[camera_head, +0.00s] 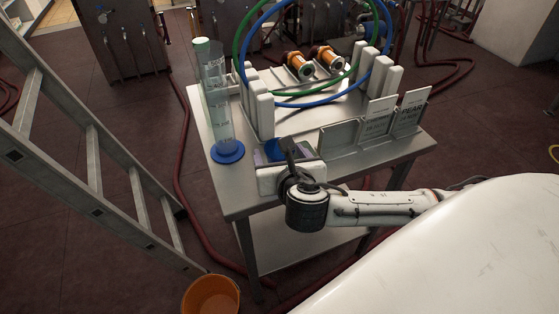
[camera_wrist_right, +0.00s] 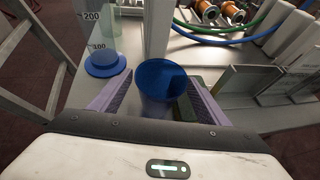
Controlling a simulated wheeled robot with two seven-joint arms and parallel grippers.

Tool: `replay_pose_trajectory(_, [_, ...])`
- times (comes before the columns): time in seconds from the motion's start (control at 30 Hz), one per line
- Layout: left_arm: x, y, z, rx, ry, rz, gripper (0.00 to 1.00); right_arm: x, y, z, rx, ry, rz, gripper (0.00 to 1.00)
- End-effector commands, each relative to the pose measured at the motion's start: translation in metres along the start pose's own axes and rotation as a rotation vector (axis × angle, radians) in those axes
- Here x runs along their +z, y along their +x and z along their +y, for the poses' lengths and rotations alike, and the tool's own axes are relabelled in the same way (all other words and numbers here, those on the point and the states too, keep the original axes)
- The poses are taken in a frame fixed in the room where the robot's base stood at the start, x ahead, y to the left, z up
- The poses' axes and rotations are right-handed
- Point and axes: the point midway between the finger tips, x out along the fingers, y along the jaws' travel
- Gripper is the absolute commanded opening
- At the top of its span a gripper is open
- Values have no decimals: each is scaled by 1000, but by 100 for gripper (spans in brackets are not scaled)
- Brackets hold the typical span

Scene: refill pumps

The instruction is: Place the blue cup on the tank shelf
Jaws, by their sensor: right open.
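The blue cup (camera_wrist_right: 161,80) stands on the metal table near its front edge. My right gripper (camera_wrist_right: 158,92) has its two purple-lined fingers apart, one on each side of the cup. I cannot tell whether they touch it. In the head view the right gripper (camera_head: 284,158) covers most of the cup, and only a bit of blue (camera_head: 273,147) shows. I cannot pick out the tank shelf for sure; the metal table (camera_head: 228,192) has a lower shelf (camera_head: 290,243) that looks empty. My left gripper is in no view.
A clear graduated cylinder (camera_head: 217,105) on a blue base (camera_head: 228,152) stands left of the cup. White uprights (camera_head: 260,103) stand close behind it. Label stands (camera_head: 380,115) are on the right, coloured hoses (camera_head: 310,104) behind. A ladder (camera_head: 85,125) and an orange bucket (camera_head: 211,296) stand on the floor.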

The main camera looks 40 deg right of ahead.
Motion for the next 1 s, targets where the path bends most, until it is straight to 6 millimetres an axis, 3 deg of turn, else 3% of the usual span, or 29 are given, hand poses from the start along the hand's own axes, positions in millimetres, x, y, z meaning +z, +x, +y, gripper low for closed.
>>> replay_pose_trajectory(0.23, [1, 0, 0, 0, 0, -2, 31, 0, 2, 0, 0, 1, 0, 68])
replay_pose_trajectory(0.4, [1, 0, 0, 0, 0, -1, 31, 0, 2, 0, 0, 1, 0, 39])
replay_pose_trajectory(0.47, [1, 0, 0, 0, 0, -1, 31, 0, 1, 0, 0, 1, 0, 32])
replay_pose_trajectory(0.8, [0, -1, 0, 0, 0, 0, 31, 3, 0, 0, 1, 2, 0, 28])
replay_pose_trajectory(1.0, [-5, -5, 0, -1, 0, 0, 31, 30, -13, 1, 3, 4, -4, 28])
